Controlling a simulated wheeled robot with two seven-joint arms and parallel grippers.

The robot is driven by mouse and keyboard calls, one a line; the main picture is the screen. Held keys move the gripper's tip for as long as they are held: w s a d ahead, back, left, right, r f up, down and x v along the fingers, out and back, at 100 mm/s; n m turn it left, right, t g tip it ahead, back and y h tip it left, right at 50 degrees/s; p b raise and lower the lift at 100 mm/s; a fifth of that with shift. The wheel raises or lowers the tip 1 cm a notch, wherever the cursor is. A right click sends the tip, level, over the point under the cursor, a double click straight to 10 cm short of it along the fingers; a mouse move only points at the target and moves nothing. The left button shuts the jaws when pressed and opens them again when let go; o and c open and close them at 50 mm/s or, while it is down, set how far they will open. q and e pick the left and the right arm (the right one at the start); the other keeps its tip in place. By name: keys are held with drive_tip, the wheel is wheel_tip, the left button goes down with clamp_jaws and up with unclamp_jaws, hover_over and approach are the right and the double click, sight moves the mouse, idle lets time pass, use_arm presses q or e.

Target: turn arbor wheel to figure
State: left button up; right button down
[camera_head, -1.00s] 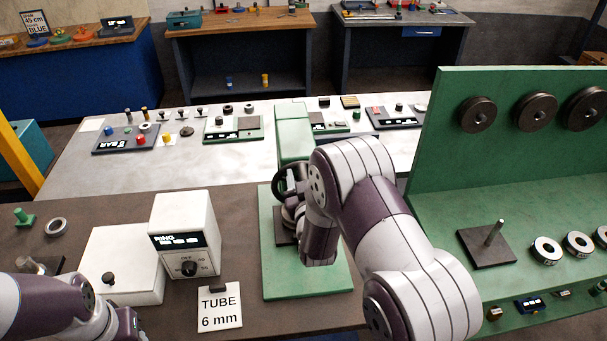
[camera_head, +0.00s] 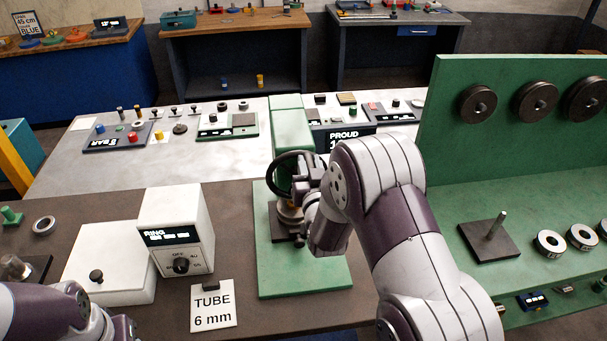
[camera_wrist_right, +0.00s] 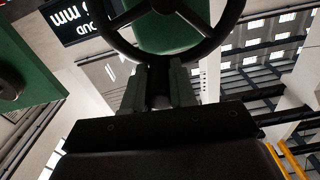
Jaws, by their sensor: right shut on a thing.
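The black arbor wheel (camera_head: 270,177) stands on the green press (camera_head: 292,130), in the middle of the head view. My right gripper (camera_head: 309,180) is at the wheel's right side, its tips partly hidden by the wrist. In the right wrist view the wheel's rim and spokes (camera_wrist_right: 222,36) fill the top. There my right gripper (camera_wrist_right: 160,80) is shut at the near rim, with a dark rounded part between the fingers. A dark display reading "PROUD" (camera_head: 342,137) stands behind the press, its figure mostly hidden by my arm. My left arm shows at the lower left; its fingers are not clear.
A card reading "TUBE 6 mm" (camera_head: 213,305) stands in front of the white RING unit (camera_head: 178,225). A green stand with black discs (camera_head: 478,103) is on the right, a pin on a dark plate (camera_head: 490,240) below.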

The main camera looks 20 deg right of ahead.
drive_tip(key=shift+s+d+f+m+b, duration=0.1)
drive_tip(key=shift+d+f+m+b, duration=0.25)
drive_tip(key=shift+m+b, duration=0.5)
drive_tip(key=shift+s+d+f+m+b, duration=0.15)
drive_tip(key=shift+d+m+b, duration=0.45)
drive_tip(key=shift+b, duration=0.35)
drive_tip(key=shift+a, duration=0.1)
drive_tip(key=c, duration=0.9)
unclamp_jaws()
drive_tip(key=shift+b+v, duration=1.75)
drive_tip(key=shift+v, duration=4.55)
